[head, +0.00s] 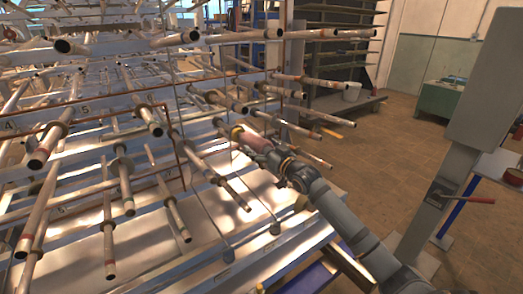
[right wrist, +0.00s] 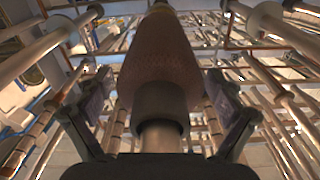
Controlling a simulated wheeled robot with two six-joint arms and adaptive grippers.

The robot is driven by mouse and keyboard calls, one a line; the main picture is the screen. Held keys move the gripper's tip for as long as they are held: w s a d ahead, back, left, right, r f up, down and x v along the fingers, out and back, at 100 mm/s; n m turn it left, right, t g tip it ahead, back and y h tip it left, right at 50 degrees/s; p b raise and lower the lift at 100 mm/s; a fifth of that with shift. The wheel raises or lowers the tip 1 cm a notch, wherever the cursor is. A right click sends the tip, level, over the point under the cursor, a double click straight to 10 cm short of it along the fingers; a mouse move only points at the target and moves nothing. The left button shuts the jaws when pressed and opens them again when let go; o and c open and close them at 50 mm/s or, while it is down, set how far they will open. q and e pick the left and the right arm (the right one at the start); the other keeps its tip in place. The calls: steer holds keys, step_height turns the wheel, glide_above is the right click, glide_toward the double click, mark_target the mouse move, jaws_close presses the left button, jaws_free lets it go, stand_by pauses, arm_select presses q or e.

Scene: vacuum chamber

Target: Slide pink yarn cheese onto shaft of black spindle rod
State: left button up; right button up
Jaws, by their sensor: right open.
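The pink yarn cheese (head: 252,140) is at the middle of the head view, just beyond my right gripper (head: 270,152). In the right wrist view the yarn cheese (right wrist: 160,62) fills the upper centre, with a black collar (right wrist: 160,105) at its near end. A grey rod end (right wrist: 160,136) sticks out of the collar toward my palm. My right gripper (right wrist: 160,100) is open, its fingers on both sides of the collar with visible gaps. The yarn looks seated around the rod; its far end is hard to make out. My left gripper is not in view.
A large rack with several rows of metal rods (head: 165,210) fills the left and middle. Neighbouring rods pass close to my right gripper on several sides. A grey post (head: 455,180) stands at the right. The brown floor (head: 400,150) beyond my arm is clear.

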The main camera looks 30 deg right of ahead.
step_height(320, 180, up, 9)
stand_by(0.8)
